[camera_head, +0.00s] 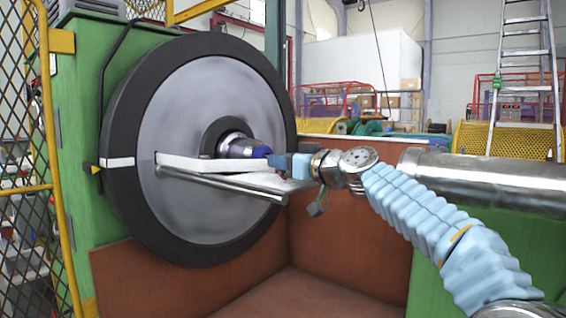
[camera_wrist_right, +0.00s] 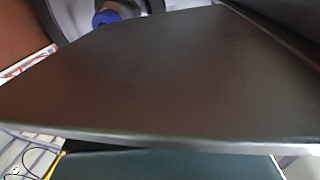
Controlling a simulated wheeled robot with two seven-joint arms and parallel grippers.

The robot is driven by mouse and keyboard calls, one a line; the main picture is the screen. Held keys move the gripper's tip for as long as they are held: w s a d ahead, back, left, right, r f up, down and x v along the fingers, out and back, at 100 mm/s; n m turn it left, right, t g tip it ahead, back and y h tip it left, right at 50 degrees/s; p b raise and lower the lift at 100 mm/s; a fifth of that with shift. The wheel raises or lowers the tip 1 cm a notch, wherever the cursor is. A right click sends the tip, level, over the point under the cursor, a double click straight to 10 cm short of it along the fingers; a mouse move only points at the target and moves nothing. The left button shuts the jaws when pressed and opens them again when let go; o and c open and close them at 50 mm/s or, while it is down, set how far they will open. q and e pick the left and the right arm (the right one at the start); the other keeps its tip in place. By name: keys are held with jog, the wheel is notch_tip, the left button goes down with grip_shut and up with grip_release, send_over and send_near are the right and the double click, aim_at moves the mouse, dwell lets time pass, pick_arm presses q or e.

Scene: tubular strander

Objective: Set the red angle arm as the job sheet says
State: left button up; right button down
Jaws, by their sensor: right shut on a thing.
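A large grey disc (camera_head: 190,110) with a black rim stands on the green machine. A pale flat bar (camera_head: 235,178) reaches out from it to the right, with a steel rod (camera_head: 225,187) along its lower edge. No red angle arm can be made out. My right gripper (camera_head: 283,163) is shut at the bar's outer end, right of the hub's blue tip (camera_head: 260,152); its grip is partly hidden. In the right wrist view a dark flat plate (camera_wrist_right: 150,85) fills most of the picture, with the blue tip (camera_wrist_right: 105,17) above. My left gripper is out of view.
A white mark (camera_head: 117,162) crosses the rim beside a yellow-black pointer (camera_head: 94,169). A yellow mesh guard (camera_head: 28,130) stands at the left. Brown panels (camera_head: 350,225) lie below the disc. A thick steel tube (camera_head: 480,182) runs behind my right arm. No job sheet is readable.

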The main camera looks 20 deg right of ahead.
jog(key=c, duration=0.9)
grip_release()
jog(key=shift+a, duration=0.1)
jog(key=shift+c, duration=0.2)
jog(key=shift+s+d+f, duration=0.1)
jog(key=shift+s+d, duration=0.1)
jog(key=shift+s, duration=0.2)
jog(key=b+v, duration=0.4)
jog(key=v, duration=0.9)
